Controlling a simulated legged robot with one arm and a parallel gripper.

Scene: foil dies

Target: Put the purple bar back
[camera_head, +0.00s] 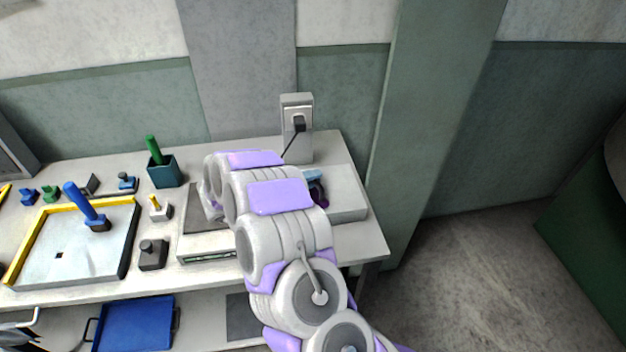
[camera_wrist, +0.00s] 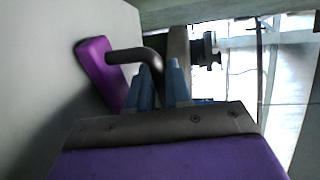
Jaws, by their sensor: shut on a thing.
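The purple bar (camera_wrist: 97,68) shows in the wrist view, left of my fingers, against a pale grey surface. A dark bent rod (camera_wrist: 136,54) runs from it to my gripper (camera_wrist: 160,72). My blue fingers are close together on the rod's end. In the head view my arm hides most of the gripper; a bit of blue finger (camera_head: 312,174) and a dark purple patch (camera_head: 318,190) show beside the grey box (camera_head: 346,196). Whether the bar touches the box is hard to tell.
The box stands at the right end of the table (camera_head: 362,246). A socket post (camera_head: 297,124) with a plug and cord stands behind. Left are a yellow-and-black frame tray (camera_head: 60,255), a teal cup (camera_head: 165,171) with a green handle, and several small stamps.

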